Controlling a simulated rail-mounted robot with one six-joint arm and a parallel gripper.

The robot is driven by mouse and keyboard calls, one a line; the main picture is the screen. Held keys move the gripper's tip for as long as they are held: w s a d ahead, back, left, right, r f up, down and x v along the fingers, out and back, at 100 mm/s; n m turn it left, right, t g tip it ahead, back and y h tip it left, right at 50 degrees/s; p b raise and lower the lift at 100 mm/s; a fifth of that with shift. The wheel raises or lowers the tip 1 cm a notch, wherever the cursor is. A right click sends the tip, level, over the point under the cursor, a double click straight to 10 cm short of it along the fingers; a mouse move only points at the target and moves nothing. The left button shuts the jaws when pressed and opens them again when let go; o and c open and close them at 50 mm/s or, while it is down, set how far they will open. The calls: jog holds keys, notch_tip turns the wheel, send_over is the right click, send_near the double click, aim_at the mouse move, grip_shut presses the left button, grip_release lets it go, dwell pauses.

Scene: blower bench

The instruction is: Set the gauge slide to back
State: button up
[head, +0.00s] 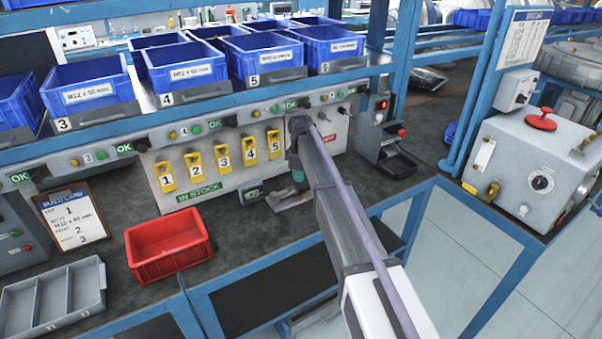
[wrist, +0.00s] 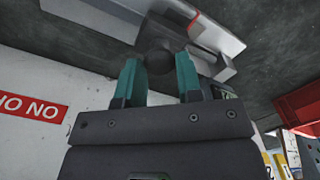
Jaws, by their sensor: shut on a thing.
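The gauge slide shows in the wrist view as a dark round knob (wrist: 157,60) on a grey block, beside a light grey body (wrist: 100,17). My gripper (wrist: 158,72) has its two teal fingers shut on the knob, one on each side. In the head view my gripper (head: 298,177) points down at the bench, in front of the white panel. The gauge's grey base (head: 290,203) shows under it. My arm hides much of the gauge there, and I cannot tell the slide's position along its track.
A red bin (head: 168,248) stands to the left on the bench. The white panel (head: 180,160) with yellow numbered tags stands behind. A black-trayed device (head: 390,150) is at the right. Blue bins (head: 185,72) fill the shelf above.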

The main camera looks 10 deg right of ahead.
grip_shut()
jog(key=shift+w+d, duration=0.35)
jog(key=shift+d, duration=0.35)
jog(key=shift+w+d, duration=0.35)
jog(key=shift+d, duration=0.35)
jog(key=o, duration=0.8)
grip_release()
jog(key=shift+d, duration=0.15)
notch_tip(320, 180, up, 11)
jog(key=p, duration=1)
jog(key=shift+f+p, duration=0.1)
jog(key=shift+p, duration=0.3)
